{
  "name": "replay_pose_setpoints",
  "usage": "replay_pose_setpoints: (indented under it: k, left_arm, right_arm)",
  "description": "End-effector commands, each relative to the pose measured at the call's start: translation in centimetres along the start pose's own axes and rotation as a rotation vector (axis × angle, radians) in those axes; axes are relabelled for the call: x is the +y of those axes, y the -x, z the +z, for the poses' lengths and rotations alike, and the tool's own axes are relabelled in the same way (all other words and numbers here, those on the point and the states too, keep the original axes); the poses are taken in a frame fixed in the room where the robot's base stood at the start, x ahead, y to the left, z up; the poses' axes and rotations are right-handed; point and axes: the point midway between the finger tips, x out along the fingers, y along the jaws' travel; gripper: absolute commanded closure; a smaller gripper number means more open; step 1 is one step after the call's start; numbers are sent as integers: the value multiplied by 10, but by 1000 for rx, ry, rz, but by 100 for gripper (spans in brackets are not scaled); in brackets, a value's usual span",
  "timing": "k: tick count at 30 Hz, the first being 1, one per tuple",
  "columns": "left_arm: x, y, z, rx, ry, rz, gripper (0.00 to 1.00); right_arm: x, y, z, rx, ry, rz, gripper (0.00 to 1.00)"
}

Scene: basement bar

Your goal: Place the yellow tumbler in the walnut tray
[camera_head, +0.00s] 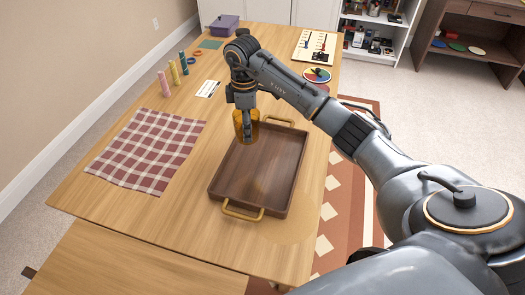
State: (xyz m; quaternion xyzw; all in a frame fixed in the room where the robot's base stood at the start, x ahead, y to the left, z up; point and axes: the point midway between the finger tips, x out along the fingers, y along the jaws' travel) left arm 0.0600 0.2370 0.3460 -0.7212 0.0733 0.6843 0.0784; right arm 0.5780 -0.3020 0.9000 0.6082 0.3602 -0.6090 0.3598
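The yellow tumbler (238,121) is translucent amber and upright. It shows at the far left corner of the walnut tray (283,186), overlapping the rim in the picture. I cannot tell whether it touches the tray or hangs above it. The tray is dark brown, rectangular and empty inside, with brass handles at its near and far ends. My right gripper (247,126) points down at the tumbler, its dark fingers closed on it; they hide part of the tumbler. My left gripper is not in view.
A red checked cloth (147,150) lies left of the tray. Several coloured cylinders (174,72), a white card (207,89) and a purple box (223,25) stand farther back. A colour wheel (317,75) and a board (314,46) lie at the far right. The table's near left is clear.

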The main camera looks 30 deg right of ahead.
Motion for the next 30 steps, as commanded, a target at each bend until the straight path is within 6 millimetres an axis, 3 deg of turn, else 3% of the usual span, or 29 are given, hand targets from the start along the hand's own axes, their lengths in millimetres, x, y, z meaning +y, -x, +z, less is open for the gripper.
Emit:
replay_pose_setpoints:
  k: [3,9,16,22,30]
  left_arm:
    - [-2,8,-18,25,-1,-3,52]
    - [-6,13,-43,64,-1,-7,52]
    - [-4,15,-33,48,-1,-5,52]
    - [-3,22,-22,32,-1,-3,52]
    - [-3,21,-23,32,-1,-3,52]
  right_arm:
    - [-15,-22,19,-3,-1,-4,76]
    - [-28,-49,36,1,-1,-1,76]
    - [-34,-62,44,0,0,0,76]
    - [-34,-88,43,1,-1,-2,76]
    - [-33,-92,42,2,0,1,76]
